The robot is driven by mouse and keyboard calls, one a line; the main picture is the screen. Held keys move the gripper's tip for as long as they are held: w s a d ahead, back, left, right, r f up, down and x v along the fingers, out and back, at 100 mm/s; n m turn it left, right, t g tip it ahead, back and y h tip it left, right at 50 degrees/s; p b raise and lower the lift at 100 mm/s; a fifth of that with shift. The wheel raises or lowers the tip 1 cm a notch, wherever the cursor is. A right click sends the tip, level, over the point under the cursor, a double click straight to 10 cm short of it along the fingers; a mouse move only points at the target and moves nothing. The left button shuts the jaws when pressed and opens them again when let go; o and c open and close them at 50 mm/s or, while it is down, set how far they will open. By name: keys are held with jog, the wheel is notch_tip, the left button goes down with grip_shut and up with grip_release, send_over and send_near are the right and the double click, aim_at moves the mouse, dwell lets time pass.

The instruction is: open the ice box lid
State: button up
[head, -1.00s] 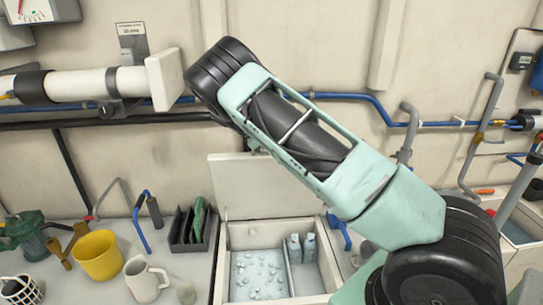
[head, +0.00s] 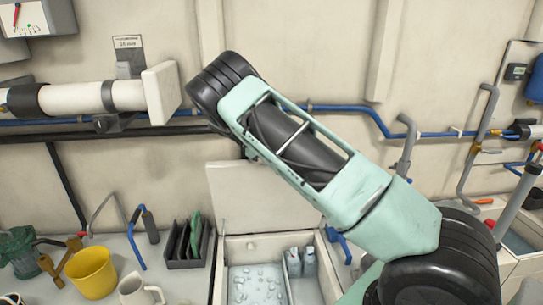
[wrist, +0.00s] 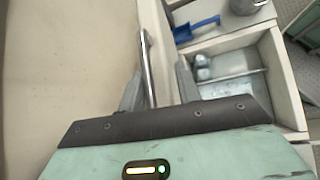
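The ice box lid (head: 262,200) stands raised behind the ice box (head: 219,282), near upright. The box's inside is uncovered, with pale ice in the left part and small bottles in the right part. My arm covers the lid's upper right in the head view, and my gripper is hidden there. In the wrist view my gripper (wrist: 158,92) has its two fingers spread apart. A thin metal bar (wrist: 147,65) runs between them, nearer the left finger; I see no clear grip on it. The open ice box (wrist: 285,80) also shows there, to the right.
On the counter left of the box are a black rack (head: 186,245), a yellow pot (head: 92,272) and a white mug (head: 138,292). A blue scoop-like item (head: 338,243) lies right of the box. Pipes run along the wall behind.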

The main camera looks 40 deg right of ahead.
jog(key=shift+a, duration=0.1)
jog(key=b+v, duration=0.4)
jog(key=v, duration=0.8)
jog(key=shift+f, duration=0.1)
